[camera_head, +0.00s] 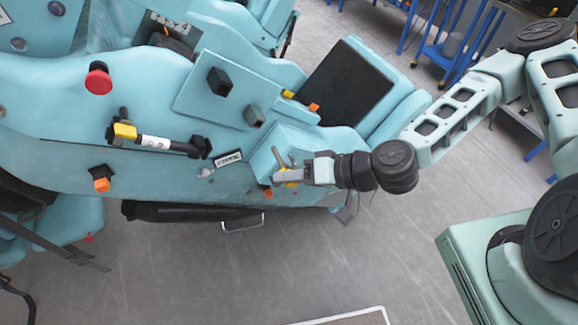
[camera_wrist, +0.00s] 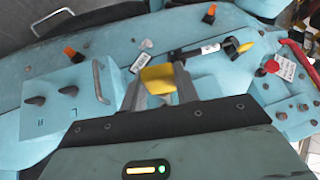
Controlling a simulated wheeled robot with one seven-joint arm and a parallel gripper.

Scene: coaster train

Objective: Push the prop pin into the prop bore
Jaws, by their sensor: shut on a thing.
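My gripper (camera_wrist: 158,88) is shut on a yellow block-like piece (camera_wrist: 158,78), which I take to be the prop pin's head. Its shaft, if any, is hidden. In the head view my gripper (camera_head: 284,174) is at the right part of the teal train body, with a bit of yellow showing at its fingers. The prop (camera_head: 155,141), a black and white rod with a yellow collar (camera_head: 124,131), lies along the body to the left, apart from my gripper. It also shows in the wrist view (camera_wrist: 212,49), right of the fingers. I cannot make out the prop bore.
A red mushroom button (camera_head: 98,80) and dark knobs (camera_head: 219,81) stand up from the body. A small label plate (camera_head: 229,158) lies between prop and gripper. A black seat pad (camera_head: 346,83) is at upper right. Grey floor (camera_head: 190,265) is clear in front.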

